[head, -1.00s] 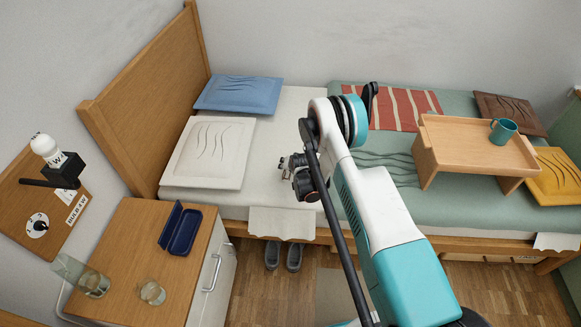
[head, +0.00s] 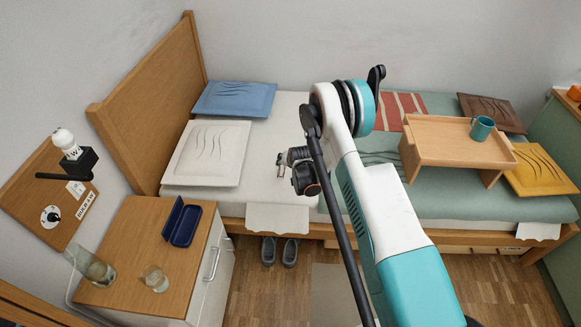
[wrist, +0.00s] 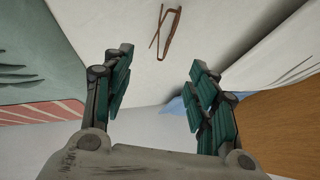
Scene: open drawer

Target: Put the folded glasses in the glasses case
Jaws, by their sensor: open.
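The folded glasses (wrist: 168,32) are thin and brown and lie on the white bed sheet in the wrist view, just beyond my fingertips. My gripper (wrist: 160,70) is open and empty, its two green-padded fingers apart. The glasses are ahead of the gap between the fingers and not touched. In the head view my gripper (head: 300,172) hangs over the bed, partly hidden by my arm; a small dark shape beside it may be the glasses. The glasses case (head: 182,222) is dark blue, with its lid open and its inside empty, on the wooden bedside cabinet (head: 140,222).
Two glass vessels (head: 155,279) stand near the cabinet's front. A white pillow (head: 208,154) and a blue pillow (head: 234,98) lie by the headboard (head: 150,95). A bed tray (head: 450,140) with a teal mug (head: 482,127) stands to the right. A wall lamp (head: 66,150) overhangs the cabinet's left.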

